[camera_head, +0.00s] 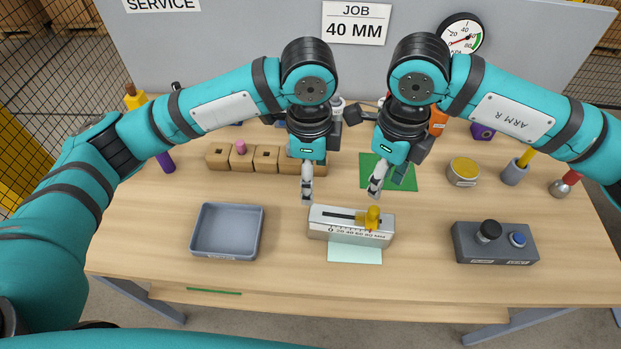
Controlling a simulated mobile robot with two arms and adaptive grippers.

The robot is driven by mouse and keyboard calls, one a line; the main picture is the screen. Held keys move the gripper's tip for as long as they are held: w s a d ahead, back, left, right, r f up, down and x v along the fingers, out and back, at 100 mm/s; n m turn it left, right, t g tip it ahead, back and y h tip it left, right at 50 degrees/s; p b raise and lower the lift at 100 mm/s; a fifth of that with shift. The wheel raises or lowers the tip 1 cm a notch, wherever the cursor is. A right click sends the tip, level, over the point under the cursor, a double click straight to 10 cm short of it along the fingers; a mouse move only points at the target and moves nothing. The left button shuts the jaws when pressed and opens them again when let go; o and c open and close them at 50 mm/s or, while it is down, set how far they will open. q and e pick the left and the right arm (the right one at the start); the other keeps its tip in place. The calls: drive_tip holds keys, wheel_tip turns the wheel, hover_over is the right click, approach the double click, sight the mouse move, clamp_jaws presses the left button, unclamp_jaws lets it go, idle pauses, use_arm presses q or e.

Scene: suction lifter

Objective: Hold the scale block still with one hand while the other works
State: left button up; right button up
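The scale block (335,234) is a grey box with a numbered scale along its front and a dark slot in its top. A yellow slider knob (373,214) stands toward the right end of the slot. My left gripper (307,194) points down just behind the block's left end; contact with the block cannot be told. My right gripper (375,190) points down behind and above the yellow knob, apparently apart from it. The fingers of each show as one slim shape, so any gap between them is hidden.
A grey tray (198,252) lies left of the block and a dark box with knobs (468,251) lies right. A pale green card (354,254) lies in front. Wooden blocks (217,157), a green mat (406,180) and a yellow-topped tin (463,172) stand behind. A sign reads 40 MM (356,22).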

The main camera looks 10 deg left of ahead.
sight(311, 223)
use_arm(q)
wheel_tip(311, 223, down, 18)
drive_tip(key=shift+s+r, duration=0.15)
idle(0.4)
drive_tip(key=c, duration=1.4)
